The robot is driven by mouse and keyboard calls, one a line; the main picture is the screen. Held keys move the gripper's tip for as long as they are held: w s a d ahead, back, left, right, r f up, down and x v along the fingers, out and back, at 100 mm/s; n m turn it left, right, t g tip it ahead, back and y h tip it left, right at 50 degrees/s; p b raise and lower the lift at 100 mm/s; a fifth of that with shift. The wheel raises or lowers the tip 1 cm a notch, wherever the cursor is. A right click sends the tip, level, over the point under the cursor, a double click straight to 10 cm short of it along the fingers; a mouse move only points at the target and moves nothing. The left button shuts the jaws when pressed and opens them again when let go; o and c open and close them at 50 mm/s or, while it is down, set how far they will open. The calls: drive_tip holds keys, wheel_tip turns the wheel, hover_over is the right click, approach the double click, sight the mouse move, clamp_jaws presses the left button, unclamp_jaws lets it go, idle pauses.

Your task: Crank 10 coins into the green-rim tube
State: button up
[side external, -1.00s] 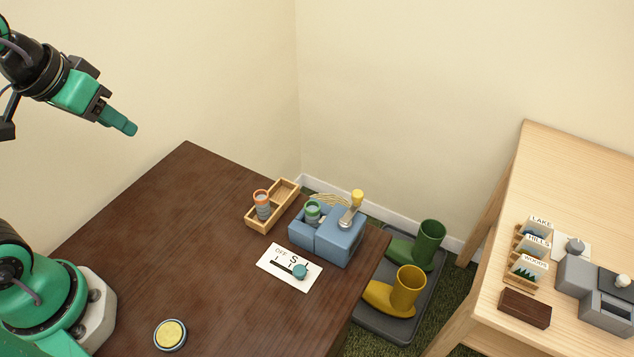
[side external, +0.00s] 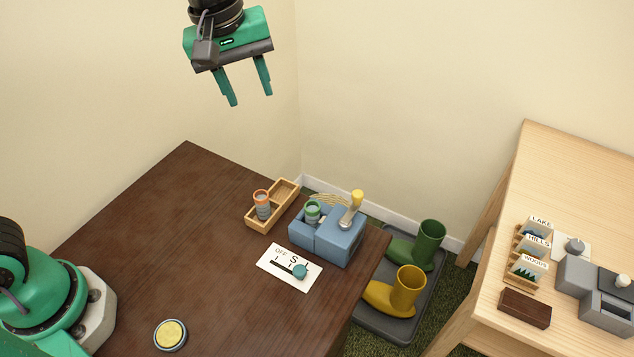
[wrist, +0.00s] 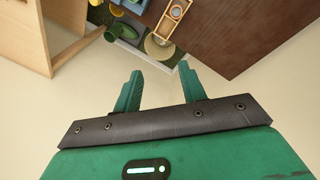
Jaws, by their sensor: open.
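A blue coin machine (side external: 338,241) stands near the right end of the dark table in the side external view. Its crank has a yellow knob (side external: 357,196) on top. The green-rim tube (side external: 312,211) stands upright in the machine's left part; its coin count cannot be read. An orange-rim tube (side external: 262,204) stands in a wooden tray (side external: 251,224) left of the machine. My gripper (side external: 251,101) is open and empty, high above the table's back and away from the machine. Its fingers also show in the wrist view (wrist: 160,95).
A white card (side external: 272,265) with a teal slider knob (side external: 299,271) lies before the machine. A round yellow-topped piece (side external: 171,335) is at the table's front. Boots (side external: 405,290) stand on a floor tray. A light wooden table (side external: 540,180) is at right. The dark table's middle is clear.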

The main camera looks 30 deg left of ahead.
drive_tip(key=w+d+f+n+g, duration=0.1)
drive_tip(key=w+d+f+n, duration=0.1)
drive_tip(key=d, duration=0.3)
drive_tip(key=w+d+f+n, duration=0.2)
drive_tip(key=d+f, duration=0.1)
drive_tip(key=d, duration=0.2)
drive_tip(key=n+g, duration=0.1)
drive_tip(key=n, duration=0.1)
hover_over(358, 192)
drive_tip(key=shift+y, duration=0.4)
wheel_tip(358, 192, down, 4)
drive_tip(key=shift+f, duration=0.25)
drive_tip(key=shift+f, duration=3.9)
clamp_jaws()
